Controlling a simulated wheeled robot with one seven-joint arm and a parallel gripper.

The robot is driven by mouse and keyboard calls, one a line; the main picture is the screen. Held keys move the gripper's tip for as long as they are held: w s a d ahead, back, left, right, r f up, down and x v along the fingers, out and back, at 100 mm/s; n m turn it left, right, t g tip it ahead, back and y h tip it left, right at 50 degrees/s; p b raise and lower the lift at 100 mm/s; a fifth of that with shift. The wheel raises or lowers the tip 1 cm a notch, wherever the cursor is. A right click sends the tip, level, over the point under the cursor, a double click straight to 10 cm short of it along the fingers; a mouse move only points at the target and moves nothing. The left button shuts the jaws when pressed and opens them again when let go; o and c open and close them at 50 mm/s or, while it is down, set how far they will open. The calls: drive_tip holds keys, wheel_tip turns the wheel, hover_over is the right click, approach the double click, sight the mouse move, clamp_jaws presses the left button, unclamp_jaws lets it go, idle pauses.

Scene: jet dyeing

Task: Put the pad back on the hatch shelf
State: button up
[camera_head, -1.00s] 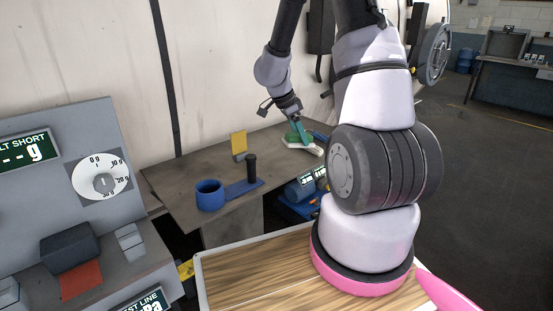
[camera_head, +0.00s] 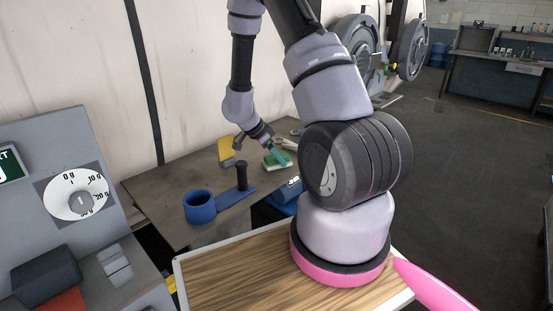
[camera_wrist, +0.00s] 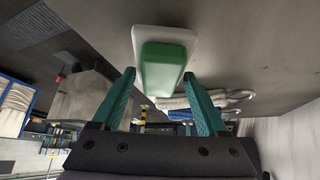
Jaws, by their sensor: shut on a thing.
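The pad (camera_wrist: 163,68), a green block on a white base, lies between the two teal fingertips of my gripper (camera_wrist: 159,76) in the wrist view. My gripper is shut on its green part. In the head view the pad (camera_head: 272,161) is small, below my gripper (camera_head: 277,155) and over the grey worktop (camera_head: 165,188). I cannot tell how far it is above the surface. I cannot tell which surface is the hatch shelf.
A pale, looped-handled tool (camera_wrist: 212,99) lies near the pad. My arm hides the worktop's right side.

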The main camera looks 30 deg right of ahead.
drive_tip(key=shift+f, duration=0.5)
drive_tip(key=o, duration=1.2)
drive_tip(key=shift+r, duration=0.1)
